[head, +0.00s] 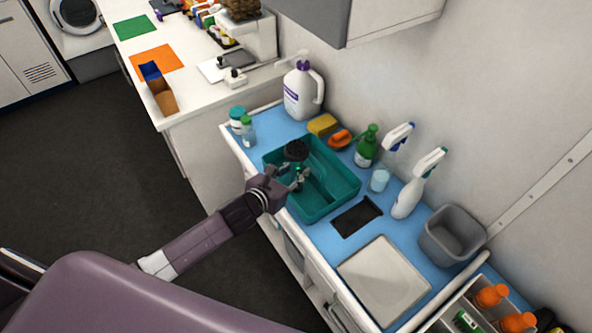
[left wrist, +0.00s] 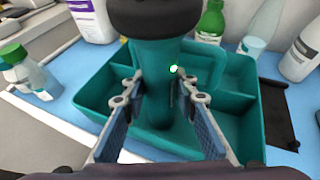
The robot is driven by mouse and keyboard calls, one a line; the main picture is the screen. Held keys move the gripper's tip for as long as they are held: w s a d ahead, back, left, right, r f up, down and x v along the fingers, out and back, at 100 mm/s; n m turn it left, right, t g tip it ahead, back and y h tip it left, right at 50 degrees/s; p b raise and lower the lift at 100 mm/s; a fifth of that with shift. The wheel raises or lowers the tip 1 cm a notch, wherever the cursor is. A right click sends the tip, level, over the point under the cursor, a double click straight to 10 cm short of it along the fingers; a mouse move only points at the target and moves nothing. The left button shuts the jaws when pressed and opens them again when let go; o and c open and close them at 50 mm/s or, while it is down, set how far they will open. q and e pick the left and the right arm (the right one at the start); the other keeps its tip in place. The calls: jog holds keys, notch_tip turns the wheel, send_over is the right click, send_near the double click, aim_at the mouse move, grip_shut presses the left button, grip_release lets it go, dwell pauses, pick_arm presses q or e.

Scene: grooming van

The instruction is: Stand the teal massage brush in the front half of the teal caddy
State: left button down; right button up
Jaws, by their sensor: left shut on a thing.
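The teal massage brush (left wrist: 155,75) is upright, with a black head at its top and a teal handle below. In the head view its black head (head: 296,149) shows above the teal caddy (head: 338,200). My left gripper (head: 291,181) is shut on the handle, with a finger on each side in the left wrist view (left wrist: 157,95). The caddy has a middle divider with a handle and compartments; its wall shows around the brush (left wrist: 250,125). The brush is over the near-left part of the caddy. I cannot tell whether its lower end touches the caddy floor. My right gripper is out of view.
The caddy stands on a blue counter mat (head: 325,235). Around it are a white jug (head: 301,93), a yellow sponge (head: 322,124), an orange brush (head: 340,138), a green bottle (head: 366,147), spray bottles (head: 410,193), a grey bin (head: 452,236) and small teal-capped bottles (head: 247,130).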

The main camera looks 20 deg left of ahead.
pick_arm(q)
jog(key=c, duration=1.5)
grip_release()
jog(key=shift+c, duration=0.2)
jog(key=shift+s+r, duration=0.1)
jog(key=b+v, duration=0.1)
jog(key=v, duration=1)
jog(key=shift+s+a+r, duration=0.15)
jog(key=shift+s+r, duration=0.15)
